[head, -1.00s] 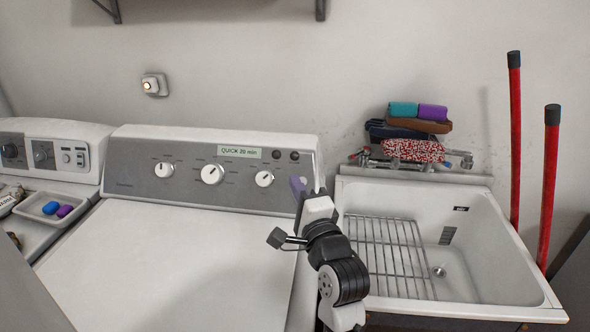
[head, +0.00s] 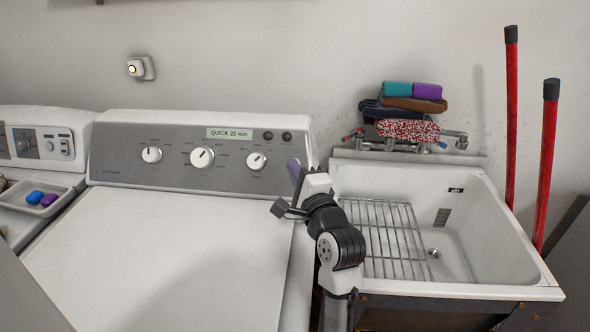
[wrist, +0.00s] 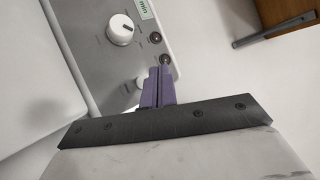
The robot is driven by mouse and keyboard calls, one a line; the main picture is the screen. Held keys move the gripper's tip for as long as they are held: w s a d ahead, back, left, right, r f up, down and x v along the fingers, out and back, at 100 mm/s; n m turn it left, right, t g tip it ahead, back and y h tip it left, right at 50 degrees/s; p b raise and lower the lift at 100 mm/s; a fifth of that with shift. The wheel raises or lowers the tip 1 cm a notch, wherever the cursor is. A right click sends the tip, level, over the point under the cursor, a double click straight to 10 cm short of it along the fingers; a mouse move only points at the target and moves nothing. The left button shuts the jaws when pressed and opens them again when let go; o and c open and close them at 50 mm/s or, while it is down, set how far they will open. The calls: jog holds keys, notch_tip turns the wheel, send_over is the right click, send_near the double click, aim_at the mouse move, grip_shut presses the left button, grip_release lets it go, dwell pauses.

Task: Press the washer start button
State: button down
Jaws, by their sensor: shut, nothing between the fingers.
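The washer (head: 160,255) is white with a grey control panel (head: 120,165) along its back. Two small dark round buttons, a left one (head: 268,135) and a right one (head: 287,136), sit right of the "QUICK 20 min" display (head: 229,133). I cannot tell which is the start button. My gripper (head: 293,167) is at the panel's right end, below the right button. In the wrist view its purple fingers (wrist: 161,72) are shut and empty. Their tips are just below the nearer button (wrist: 165,59), with the other button (wrist: 155,38) beyond; contact cannot be told.
Several white knobs, one of them here (head: 202,157), line the panel. A utility sink (head: 480,292) with a wire rack (head: 385,235) stands to the right. Folded cloths (head: 405,108) are stacked behind it. Two red handles (head: 511,120) (head: 546,160) rise at the right.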

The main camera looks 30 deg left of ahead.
jog(key=shift+w+a+f+b, duration=0.2)
jog(key=shift+w+a+f, duration=0.15)
jog(key=shift+w, duration=0.25)
jog(key=shift+w+a+f+b, duration=0.15)
jog(key=shift+w+a+f, duration=0.1)
jog(key=shift+w+f, duration=0.25)
jog(key=shift+w+a+f+b, duration=0.2)
jog(key=shift+w+a+f, duration=0.1)
jog(key=shift+w, duration=0.4)
jog(key=shift+w, duration=0.1)
dwell(0.7)
jog(key=shift+w+a+f, duration=0.15)
jog(key=shift+w+f, duration=0.05)
jog(key=shift+f, duration=0.05)
jog(key=shift+w+a+f, duration=0.15)
jog(key=shift+w+f, duration=0.05)
jog(key=shift+w, duration=0.15)
dwell(0.6)
dwell(0.4)
jog(key=shift+s+d+r+p, duration=0.3)
jog(key=shift+s+r+p, duration=0.15)
jog(key=shift+s+p, duration=0.25)
